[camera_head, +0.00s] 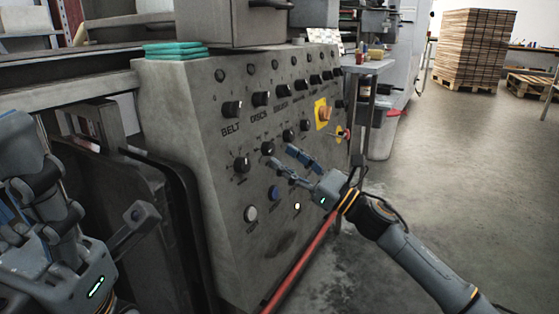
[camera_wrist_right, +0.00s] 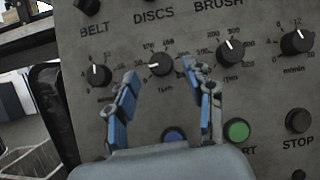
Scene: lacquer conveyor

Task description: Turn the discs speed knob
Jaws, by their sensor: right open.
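The discs speed knob (camera_head: 267,148) is black and sits below the DISCS label on the grey control panel (camera_head: 190,95). In the right wrist view the knob (camera_wrist_right: 160,63) lies between and beyond my fingertips, its white mark near the left of its scale. My right gripper (camera_head: 283,157) is open with blue-padded fingers spread. In the head view it is just right of and below the knob. In the right wrist view the open fingers (camera_wrist_right: 163,75) flank the knob; contact cannot be told. My left gripper (camera_head: 130,225) is at the lower left, away from the panel's knobs; its opening is unclear.
The belt speed knob (camera_wrist_right: 98,75) and brush speed knob (camera_wrist_right: 230,50) sit close on either side. A green button (camera_wrist_right: 237,131) and black STOP button (camera_wrist_right: 298,121) are lower. A yellow-backed switch (camera_head: 322,113) is farther right. Open floor (camera_head: 440,150) lies right of the panel.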

